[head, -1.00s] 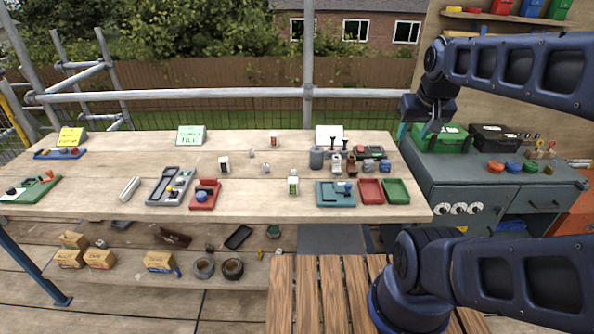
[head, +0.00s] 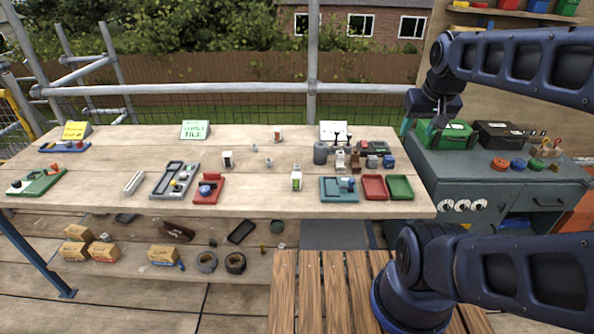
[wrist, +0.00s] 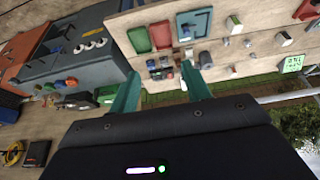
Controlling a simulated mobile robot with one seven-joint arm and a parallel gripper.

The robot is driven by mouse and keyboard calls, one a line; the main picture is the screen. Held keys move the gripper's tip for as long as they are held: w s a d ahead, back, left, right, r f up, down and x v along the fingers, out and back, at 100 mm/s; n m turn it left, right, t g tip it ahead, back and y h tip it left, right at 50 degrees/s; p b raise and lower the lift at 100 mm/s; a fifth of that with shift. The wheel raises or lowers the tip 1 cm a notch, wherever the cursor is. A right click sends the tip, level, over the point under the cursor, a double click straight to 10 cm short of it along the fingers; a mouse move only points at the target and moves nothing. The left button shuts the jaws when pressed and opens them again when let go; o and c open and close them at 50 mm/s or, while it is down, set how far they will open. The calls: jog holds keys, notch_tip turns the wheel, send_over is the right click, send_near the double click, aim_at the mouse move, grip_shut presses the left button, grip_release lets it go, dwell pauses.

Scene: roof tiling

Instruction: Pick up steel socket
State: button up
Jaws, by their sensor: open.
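Two small grey metallic pieces, one nearer (head: 269,161) and one farther back (head: 254,148), stand on the middle of the wooden bench. Either could be the steel socket; they are too small to tell. My gripper (head: 437,122) is open and empty, raised to the right of the bench near the green case. In the wrist view its two teal fingers (wrist: 160,72) are spread apart with nothing between them. The grey pieces are well to the left of my gripper in the head view.
The bench (head: 100,160) holds red (head: 373,187) and green (head: 400,187) trays, a teal tray (head: 338,197), a dark grey cylinder (head: 320,152) and several small parts. A grey cabinet (head: 470,180) with a green case (head: 445,134) is at right. A scaffold pole (head: 313,70) rises behind.

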jog(key=m+g+h, duration=0.3)
jog(key=m+g, duration=0.1)
jog(key=m, duration=1.1)
send_over(297, 165)
jog(key=a, duration=0.3)
notch_tip(297, 165, down, 27)
jog(key=shift+s+x, duration=0.2)
jog(key=shift+x, duration=2.4)
jog(key=shift+s+x, duration=0.2)
jog(key=shift+x, duration=2.4)
jog(key=shift+d, duration=0.15)
grip_shut()
jog(key=shift+r, duration=0.15)
